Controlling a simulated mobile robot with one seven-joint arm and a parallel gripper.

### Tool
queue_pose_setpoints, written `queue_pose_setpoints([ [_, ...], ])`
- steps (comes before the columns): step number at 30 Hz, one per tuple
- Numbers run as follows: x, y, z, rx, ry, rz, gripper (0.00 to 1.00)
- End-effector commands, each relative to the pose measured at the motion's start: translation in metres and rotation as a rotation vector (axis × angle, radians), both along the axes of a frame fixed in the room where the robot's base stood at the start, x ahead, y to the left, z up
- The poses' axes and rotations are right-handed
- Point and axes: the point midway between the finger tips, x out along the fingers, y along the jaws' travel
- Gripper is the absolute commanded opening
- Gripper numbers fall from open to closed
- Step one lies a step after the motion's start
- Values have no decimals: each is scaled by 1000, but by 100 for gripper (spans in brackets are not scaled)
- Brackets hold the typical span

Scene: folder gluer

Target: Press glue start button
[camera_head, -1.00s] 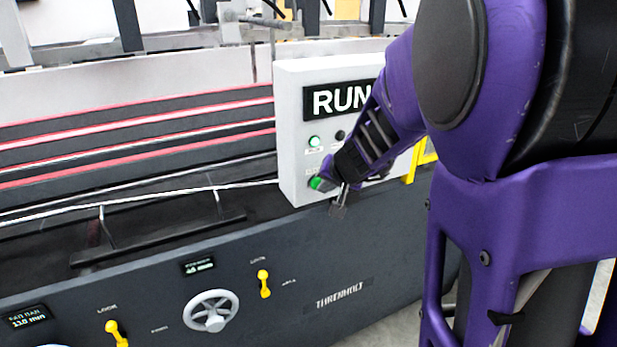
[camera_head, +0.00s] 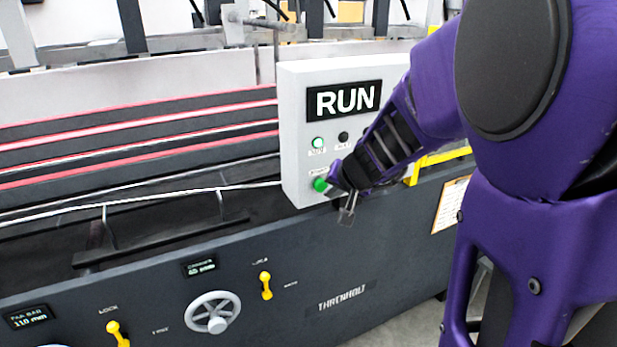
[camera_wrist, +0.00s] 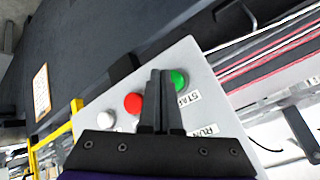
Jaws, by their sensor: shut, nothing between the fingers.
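The green start button (camera_head: 320,185) sits low on the left of the front of a light grey control box (camera_head: 291,130). In the wrist view the green button (camera_wrist: 179,78) has a START label beside it. My gripper (camera_wrist: 159,75) is shut and empty. In the wrist view its fingertips lie between the green button and a red button (camera_wrist: 132,103), closer to the green one. In the head view my gripper is just right of the green button and partly hidden by my wrist. I cannot tell whether it touches the box. The box's display (camera_head: 344,100) reads RUN.
A lit green lamp (camera_head: 318,143) and a black knob or lamp (camera_head: 343,137) sit above the button. Below the box, the machine's dark front has a handwheel (camera_head: 212,312) and yellow levers (camera_head: 266,285). A yellow rail (camera_head: 440,157) and a clipboard (camera_head: 451,204) are at right.

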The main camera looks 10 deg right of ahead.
Motion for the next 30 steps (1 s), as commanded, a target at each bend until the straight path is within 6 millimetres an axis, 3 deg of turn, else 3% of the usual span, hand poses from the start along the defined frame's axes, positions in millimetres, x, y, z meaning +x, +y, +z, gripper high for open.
queue_pose_setpoints([
  [7,-5,-2,0,0,-1,0,0],
  [21,-45,-15,0,1,0,-1,0],
  [30,-48,-15,0,-1,0,1,0],
])
